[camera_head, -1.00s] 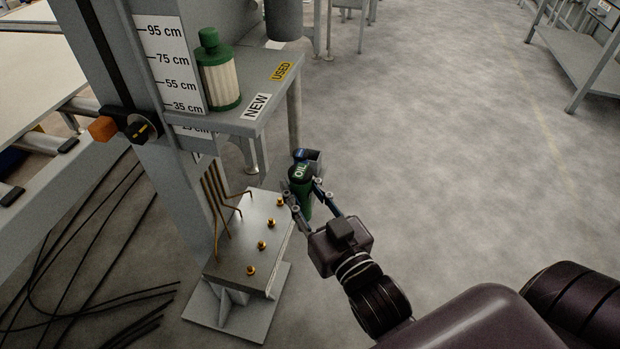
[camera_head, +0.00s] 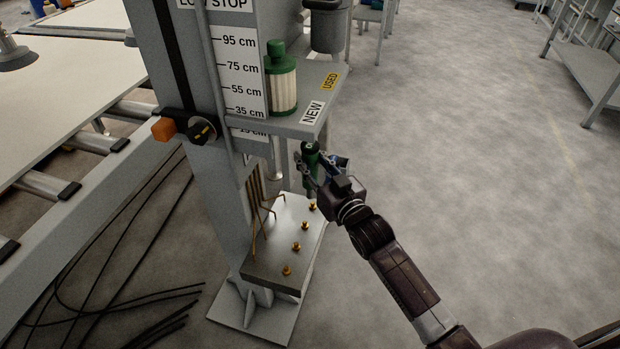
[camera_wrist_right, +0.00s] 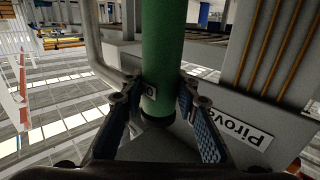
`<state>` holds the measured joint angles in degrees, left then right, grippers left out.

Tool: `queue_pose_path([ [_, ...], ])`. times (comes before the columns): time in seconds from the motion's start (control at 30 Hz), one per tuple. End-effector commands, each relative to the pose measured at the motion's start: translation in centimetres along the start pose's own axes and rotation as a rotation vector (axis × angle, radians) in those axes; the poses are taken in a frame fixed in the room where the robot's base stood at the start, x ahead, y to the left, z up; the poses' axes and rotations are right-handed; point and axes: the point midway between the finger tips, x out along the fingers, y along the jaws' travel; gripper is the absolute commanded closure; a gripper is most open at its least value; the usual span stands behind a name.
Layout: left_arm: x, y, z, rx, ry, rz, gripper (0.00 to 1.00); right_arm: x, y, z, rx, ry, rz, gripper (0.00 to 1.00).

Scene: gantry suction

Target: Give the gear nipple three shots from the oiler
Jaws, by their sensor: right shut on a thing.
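The green oiler (camera_head: 311,158) is in my right gripper (camera_head: 318,172), which is shut on it. It is above the far end of a grey block (camera_head: 272,268), near the shelf's front edge. Several brass nipples stand in a row on the block; the nearest nipple (camera_head: 286,270) and the farthest nipple (camera_head: 312,206) show clearly. No label legible in the head view tells which is the gear nipple. In the right wrist view the oiler's green body (camera_wrist_right: 162,45) stands between the two fingers. Its tip is hidden. My left gripper is out of view.
A grey column with a height scale (camera_head: 238,75) rises behind the block. A shelf (camera_head: 290,124) marked NEW and USED holds a green-capped filter (camera_head: 282,85). Thin brass pipes (camera_head: 256,190) run down to the block.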

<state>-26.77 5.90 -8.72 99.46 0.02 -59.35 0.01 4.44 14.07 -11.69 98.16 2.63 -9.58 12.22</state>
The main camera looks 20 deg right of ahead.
Motion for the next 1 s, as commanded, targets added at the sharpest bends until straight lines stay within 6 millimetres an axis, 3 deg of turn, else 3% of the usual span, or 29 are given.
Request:
queue_pose_path([
  [0.2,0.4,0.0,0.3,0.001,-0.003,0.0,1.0,2.0,1.9,-0.6,-0.003,0.002,0.007,1.0],
  [0.7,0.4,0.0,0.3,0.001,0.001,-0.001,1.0,2.1,2.0,-0.7,-0.003,0.003,0.008,1.0],
  [0.87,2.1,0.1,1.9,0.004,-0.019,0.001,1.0,2.1,1.9,-0.8,-0.002,0.002,0.01,1.0],
  [1.0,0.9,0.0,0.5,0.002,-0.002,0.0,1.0,2.1,2.0,0.5,-0.002,0.001,0.01,1.0],
])
